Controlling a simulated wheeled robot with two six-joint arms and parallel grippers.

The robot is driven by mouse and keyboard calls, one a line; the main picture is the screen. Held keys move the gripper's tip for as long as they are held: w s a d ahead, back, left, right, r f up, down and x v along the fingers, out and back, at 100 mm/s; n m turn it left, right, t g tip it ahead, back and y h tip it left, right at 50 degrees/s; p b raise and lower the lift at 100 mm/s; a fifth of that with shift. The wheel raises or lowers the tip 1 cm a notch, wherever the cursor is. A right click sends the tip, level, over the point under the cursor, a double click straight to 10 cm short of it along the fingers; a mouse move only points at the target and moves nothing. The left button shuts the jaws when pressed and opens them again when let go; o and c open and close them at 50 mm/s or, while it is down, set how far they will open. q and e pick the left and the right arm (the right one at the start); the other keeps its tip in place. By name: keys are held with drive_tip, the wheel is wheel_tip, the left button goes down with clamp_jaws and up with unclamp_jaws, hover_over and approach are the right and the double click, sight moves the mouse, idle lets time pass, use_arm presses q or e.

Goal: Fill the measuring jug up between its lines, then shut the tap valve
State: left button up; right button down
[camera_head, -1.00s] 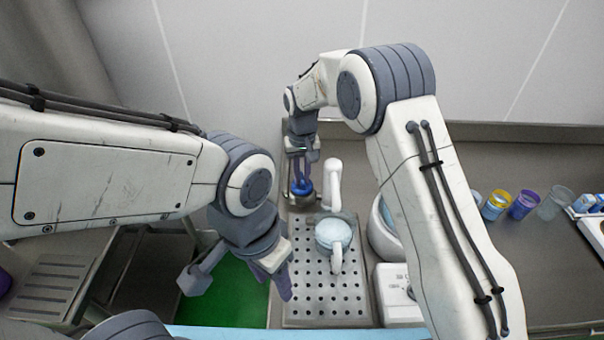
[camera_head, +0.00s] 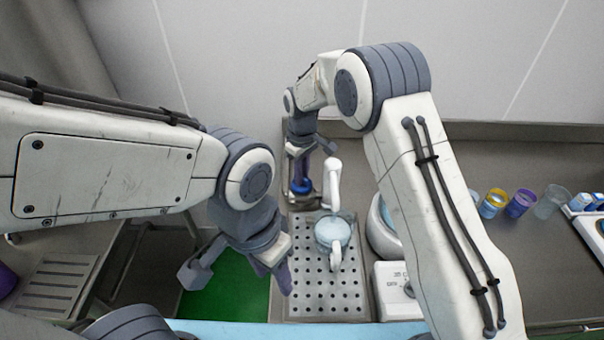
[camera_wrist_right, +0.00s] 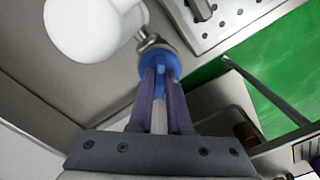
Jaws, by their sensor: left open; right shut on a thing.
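The clear measuring jug (camera_head: 333,232) stands upright on the perforated tray (camera_head: 300,305), under the white tap spout (camera_head: 332,180), its handle toward the front. It holds pale liquid; I cannot read its lines or the exact level. The blue tap valve (camera_head: 300,187) is left of the spout and shows in the right wrist view (camera_wrist_right: 160,68). My right gripper (camera_head: 300,177) is shut on this valve, its fingers on either side of it in the wrist view (camera_wrist_right: 158,85). My left gripper (camera_head: 238,278) is open and empty, left of the jug over the green surface.
A white appliance (camera_head: 400,290) stands right of the tray. Several cups, including a yellow one (camera_head: 493,203) and a purple one (camera_head: 521,203), stand farther right. A slatted grey rack (camera_head: 55,285) is at lower left. My right arm crosses above the counter's right side.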

drive_tip(key=shift+w+r, duration=0.1)
drive_tip(key=shift+r, duration=0.05)
drive_tip(key=c, duration=0.9)
unclamp_jaws()
drive_tip(key=shift+o, duration=0.2)
wheel_tip(320, 180, up, 10)
drive_tip(key=b, duration=0.1)
drive_tip(key=shift+r+b, duration=0.2)
drive_tip(key=shift+b, duration=0.15)
